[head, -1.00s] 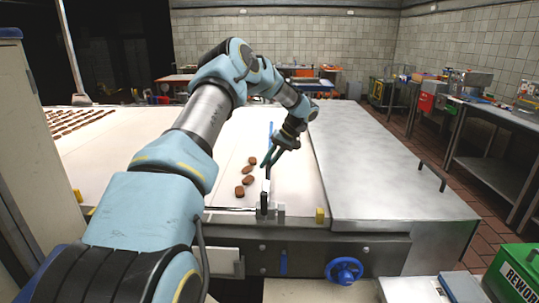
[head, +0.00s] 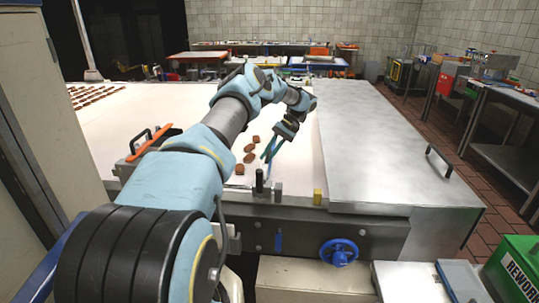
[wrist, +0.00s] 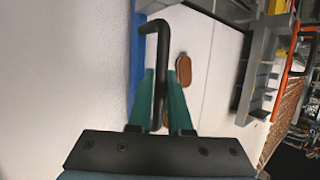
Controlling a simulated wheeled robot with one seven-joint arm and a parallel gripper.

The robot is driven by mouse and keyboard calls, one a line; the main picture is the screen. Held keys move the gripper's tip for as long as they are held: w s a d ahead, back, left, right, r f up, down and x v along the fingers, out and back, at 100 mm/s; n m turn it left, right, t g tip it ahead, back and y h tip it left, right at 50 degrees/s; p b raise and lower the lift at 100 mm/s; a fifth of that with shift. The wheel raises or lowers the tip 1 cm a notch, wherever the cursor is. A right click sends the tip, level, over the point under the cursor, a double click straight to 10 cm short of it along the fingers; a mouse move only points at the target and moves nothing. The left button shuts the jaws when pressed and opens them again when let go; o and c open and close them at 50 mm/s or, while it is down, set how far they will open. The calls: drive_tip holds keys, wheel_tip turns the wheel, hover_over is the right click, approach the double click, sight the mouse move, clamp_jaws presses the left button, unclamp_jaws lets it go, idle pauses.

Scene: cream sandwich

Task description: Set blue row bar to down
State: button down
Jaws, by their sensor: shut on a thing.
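My gripper (head: 268,152) is low over the right side of the white belt in the head view. In the wrist view, its teal fingers (wrist: 164,85) are on either side of a bent black handle (wrist: 162,45), shut on it. A blue bar (wrist: 138,55) runs beside the handle's left side in the wrist view. In the head view the blue bar is largely hidden by my arm and gripper, so I cannot tell its exact tilt.
Several brown biscuits (head: 249,157) lie left of my gripper on the belt. An orange bar with a black handle (head: 153,142) is at the belt's left front. A black post (head: 260,181) and yellow block (head: 317,197) stand at the front edge. A steel cover (head: 380,140) lies right.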

drive_tip(key=shift+s+f, duration=0.1)
drive_tip(key=shift+f, duration=0.15)
drive_tip(key=c, duration=0.8)
unclamp_jaws()
drive_tip(key=shift+c, duration=0.2)
drive_tip(key=shift+r, duration=0.1)
drive_tip(key=shift+w+d+r+b, duration=0.25)
drive_tip(key=shift+d+b, duration=0.15)
drive_tip(key=b+v, duration=0.3)
drive_tip(key=v, duration=0.3)
drive_tip(key=shift+r, duration=0.3)
drive_tip(key=shift+s, duration=0.15)
